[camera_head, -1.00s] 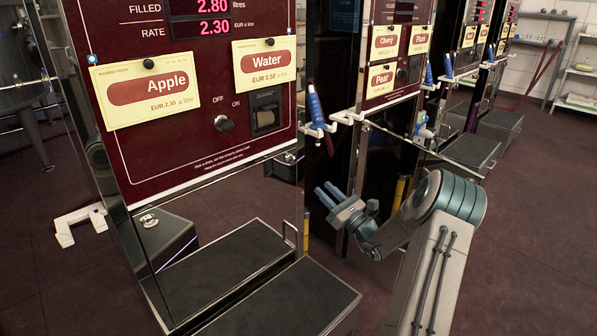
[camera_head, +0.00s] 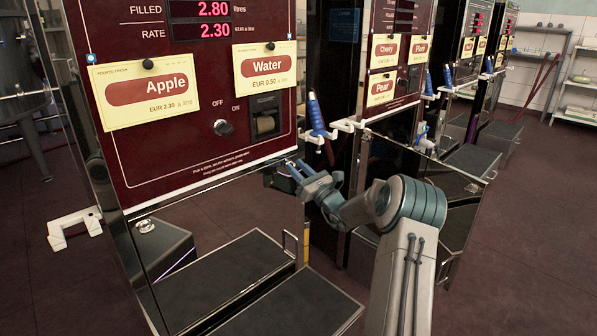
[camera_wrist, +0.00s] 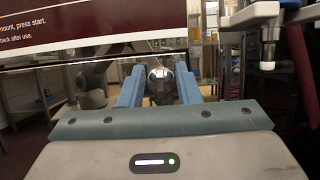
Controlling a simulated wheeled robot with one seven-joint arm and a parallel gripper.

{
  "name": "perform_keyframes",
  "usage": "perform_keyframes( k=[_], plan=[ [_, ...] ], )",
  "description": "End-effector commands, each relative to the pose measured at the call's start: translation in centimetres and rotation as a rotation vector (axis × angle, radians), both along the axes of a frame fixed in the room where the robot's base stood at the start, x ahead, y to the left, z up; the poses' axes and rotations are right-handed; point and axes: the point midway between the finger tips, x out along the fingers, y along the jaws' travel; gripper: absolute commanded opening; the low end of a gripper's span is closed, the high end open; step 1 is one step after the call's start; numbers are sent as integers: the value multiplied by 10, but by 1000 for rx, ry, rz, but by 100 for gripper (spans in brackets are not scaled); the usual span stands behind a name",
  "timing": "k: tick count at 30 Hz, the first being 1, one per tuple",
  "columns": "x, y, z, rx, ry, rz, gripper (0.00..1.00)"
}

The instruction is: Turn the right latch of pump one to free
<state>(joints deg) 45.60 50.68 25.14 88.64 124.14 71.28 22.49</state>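Pump one is the maroon pump (camera_head: 185,120) with the Apple and Water labels. Under the right end of its panel is a small dark housing (camera_head: 280,184), mostly hidden behind my gripper (camera_head: 291,172). In the wrist view, a round dark part with chrome (camera_wrist: 160,84), which looks like the right latch, shows between the two blue fingers of my gripper (camera_wrist: 159,74). The fingers are apart, with the round part between or just beyond their tips; I cannot tell whether they touch it.
A nozzle with a blue handle (camera_head: 315,112) hangs on a white bracket (camera_head: 343,125) right of the panel, close above my gripper; the nozzle tip also shows in the wrist view (camera_wrist: 267,52). Dark platforms (camera_head: 225,268) lie below. More pumps stand at right.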

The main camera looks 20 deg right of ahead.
Motion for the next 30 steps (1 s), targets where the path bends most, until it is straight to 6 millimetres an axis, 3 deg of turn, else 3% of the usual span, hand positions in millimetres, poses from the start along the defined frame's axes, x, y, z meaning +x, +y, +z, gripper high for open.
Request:
perform_keyframes(
  k=[5,9,20,30],
  plan=[
    [0,0,0,0,0,0,30],
    [0,0,0,1,0,0,0],
    [0,0,0,-21,-8,0,0],
    [0,0,-1,-206,-74,0,0]
  ],
)
